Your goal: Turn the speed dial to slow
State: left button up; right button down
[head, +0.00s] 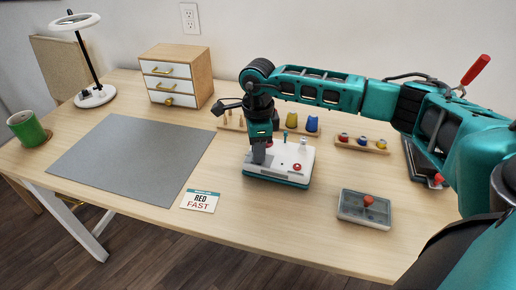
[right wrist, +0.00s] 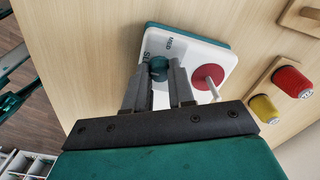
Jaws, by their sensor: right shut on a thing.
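The white control box (head: 290,178) with a teal base stands mid-table in the head view; it also shows in the right wrist view (right wrist: 215,52). On it, the teal speed dial (right wrist: 158,67) sits between the fingertips of my right gripper (right wrist: 160,78), beside the printed labels "MED" and "SL...", the latter partly covered by a finger. My right gripper (head: 263,153) points down over the box's left part and is shut on the dial. The dial is hidden behind the gripper in the head view, and its pointer setting cannot be read. My left gripper is not in view.
A card reading "RED FAST" (head: 201,200) lies left of the box. A grey mat (head: 135,158) covers the table's left. A clear-lidded case (head: 364,209) lies front right. Spool racks (head: 362,146) stand behind. A red disc (right wrist: 207,77) with a white pin is close to the fingers.

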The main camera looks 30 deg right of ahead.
jog(key=c, duration=1.1)
grip_release()
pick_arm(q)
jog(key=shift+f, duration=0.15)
pick_arm(e)
jog(key=shift+o, duration=0.7)
jog(key=shift+r, duration=0.1)
pick_arm(q)
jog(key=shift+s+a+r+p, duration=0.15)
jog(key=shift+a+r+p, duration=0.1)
jog(key=shift+p, duration=0.2)
pick_arm(e)
notch_tip(320, 180, up, 13)
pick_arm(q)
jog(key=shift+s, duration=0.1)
pick_arm(e)
jog(key=shift+s, duration=0.1)
